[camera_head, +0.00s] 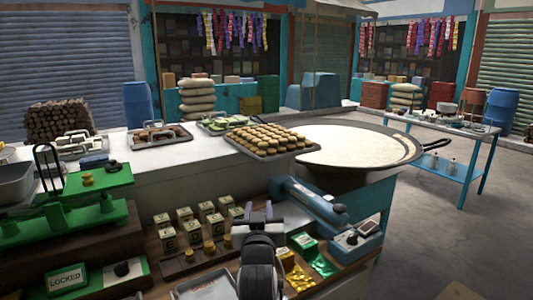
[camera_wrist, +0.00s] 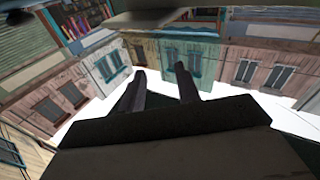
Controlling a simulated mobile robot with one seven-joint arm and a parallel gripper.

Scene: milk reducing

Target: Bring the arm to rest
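My gripper (camera_head: 262,210) is at the bottom middle of the head view, over the front of the counter, its two fingers pointing up and away from my body. In the wrist view my gripper (camera_wrist: 160,70) has its fingers spread with an empty gap between them. Nothing is held. Behind the fingers the wrist view shows only house fronts with windows (camera_wrist: 186,60) and bright sky, with no counter surface close to the fingertips.
Close around the arm are small labelled boxes (camera_head: 206,210), a blue sealer-like device (camera_head: 310,200) and green and gold packets (camera_head: 322,264). A green scale (camera_head: 70,215) stands left. Behind are a sweets tray (camera_head: 272,155) and a wide pan of white milk (camera_head: 350,146). Open floor (camera_head: 440,225) lies right.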

